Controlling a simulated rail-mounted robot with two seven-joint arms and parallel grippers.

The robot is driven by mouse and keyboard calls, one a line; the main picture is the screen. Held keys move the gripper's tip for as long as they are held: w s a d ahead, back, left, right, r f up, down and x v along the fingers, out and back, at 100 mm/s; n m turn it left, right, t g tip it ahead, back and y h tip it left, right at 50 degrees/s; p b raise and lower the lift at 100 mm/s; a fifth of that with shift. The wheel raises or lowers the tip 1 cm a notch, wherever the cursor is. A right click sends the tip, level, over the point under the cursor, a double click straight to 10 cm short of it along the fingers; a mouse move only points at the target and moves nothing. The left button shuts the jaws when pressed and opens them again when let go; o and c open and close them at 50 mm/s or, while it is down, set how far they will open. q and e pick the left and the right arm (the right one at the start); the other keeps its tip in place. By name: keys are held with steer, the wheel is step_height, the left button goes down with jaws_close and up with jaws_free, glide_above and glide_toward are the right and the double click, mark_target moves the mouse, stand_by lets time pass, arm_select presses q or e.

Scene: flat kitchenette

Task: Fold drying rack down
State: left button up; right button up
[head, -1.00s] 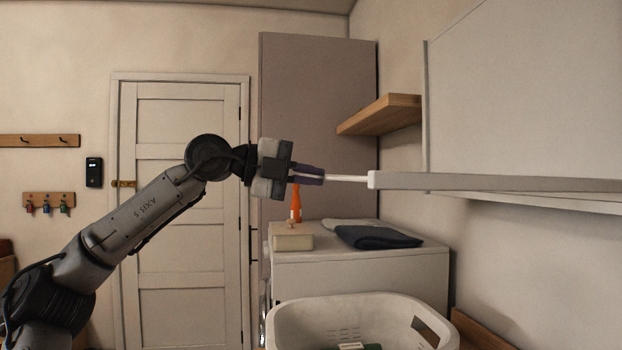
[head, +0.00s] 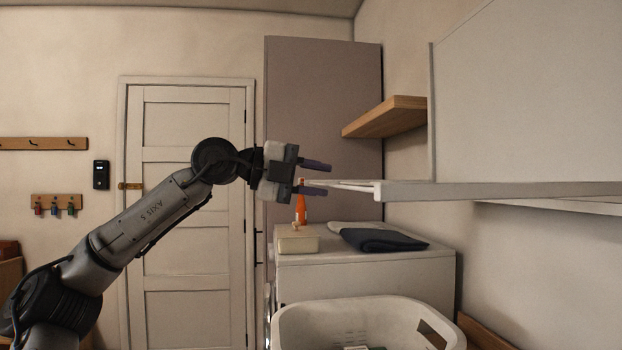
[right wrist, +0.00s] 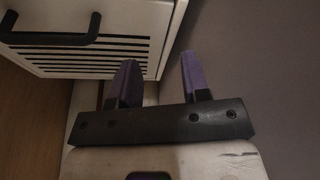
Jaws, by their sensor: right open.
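The drying rack (head: 500,190) sticks out almost level from the wall at the right of the head view. Its pale frame ends in thin white rods that reach left to my left gripper (head: 314,178). The left gripper's two purple fingers are spread, one above and one below the rack's small end, and a gap shows between the upper finger and the rods. Whether the lower finger touches the rack I cannot tell. My right gripper (right wrist: 156,80) shows in the right wrist view, its fingers apart with nothing between them. The rack does not show in that view.
A white laundry basket (head: 365,312) stands below the rack. Behind it is a white appliance (head: 370,272) with a dark folded cloth (head: 383,240), a box (head: 297,244) and an orange bottle (head: 300,210). In the right wrist view a slatted white front (right wrist: 90,50) is close by.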

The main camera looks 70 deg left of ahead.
steer(key=shift+d+r+p, duration=0.15)
steer(key=shift+r+p, duration=0.6)
steer(key=shift+r, duration=0.15)
arm_select(q)
steer(key=v, duration=1.3)
steer(key=shift+s, duration=0.35)
steer(key=shift+r, duration=0.1)
